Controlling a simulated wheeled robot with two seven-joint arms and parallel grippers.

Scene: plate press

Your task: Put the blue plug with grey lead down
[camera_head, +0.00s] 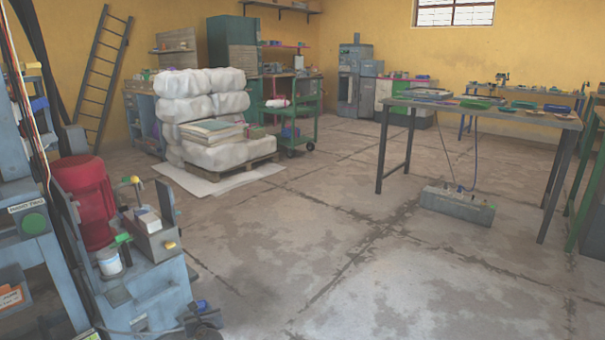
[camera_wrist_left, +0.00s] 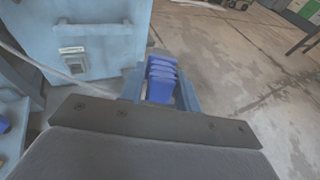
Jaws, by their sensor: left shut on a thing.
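My left gripper (camera_head: 203,322) is low beside the blue-grey press at the bottom of the head view. It is shut on the blue plug (camera_head: 201,305). In the left wrist view the ribbed blue plug (camera_wrist_left: 161,80) sits between the two blue-grey fingers of the left gripper (camera_wrist_left: 160,88). A thin pale grey lead (camera_wrist_left: 35,62) runs in from the left towards the gripper; its join to the plug is hidden. The plug is apart from the press front. My right gripper is not in view.
The press (camera_head: 150,285) with a red motor (camera_head: 84,195) stands at left. Its front panel (camera_wrist_left: 100,30) has a small labelled socket (camera_wrist_left: 75,60). A grey socket box (camera_head: 457,205) with leads lies on the floor below a table (camera_head: 480,105). The middle floor (camera_head: 330,240) is clear.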

